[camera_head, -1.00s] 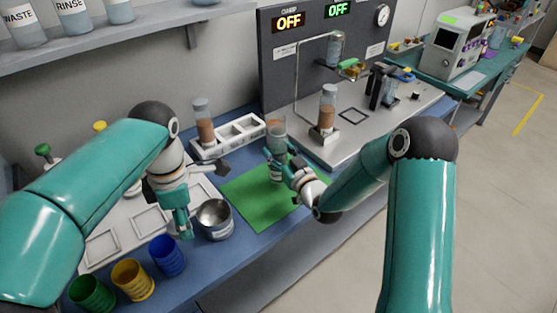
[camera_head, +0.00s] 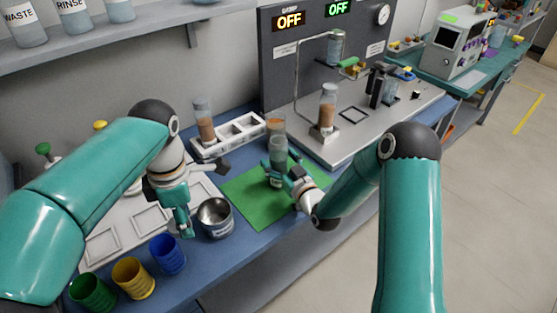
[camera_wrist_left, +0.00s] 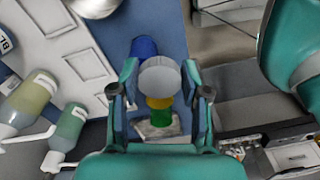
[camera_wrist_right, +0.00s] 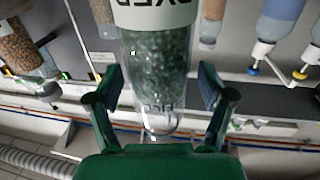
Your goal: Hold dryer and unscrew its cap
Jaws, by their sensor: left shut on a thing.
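The dryer, a clear bottle of green granules (camera_head: 278,156) with a white label, stands upright over the green mat in the head view. In the right wrist view the bottle (camera_wrist_right: 158,65) is between the two fingers of my right gripper (camera_wrist_right: 160,90). Whether both pads touch it is not clear. In the left wrist view my left gripper (camera_wrist_left: 160,82) is shut on a round grey cap (camera_wrist_left: 160,76). That hand hangs beside the metal cup in the head view, apart from the bottle. The bottle's top is too small to make out.
A metal cup (camera_head: 215,217) stands left of the green mat (camera_head: 245,200). Blue (camera_head: 167,255), yellow (camera_head: 133,280) and green (camera_head: 92,292) cups stand near the front. A white rack (camera_head: 232,138) and a tube of brown grains lie behind. A lit panel (camera_head: 350,40) stands at the back.

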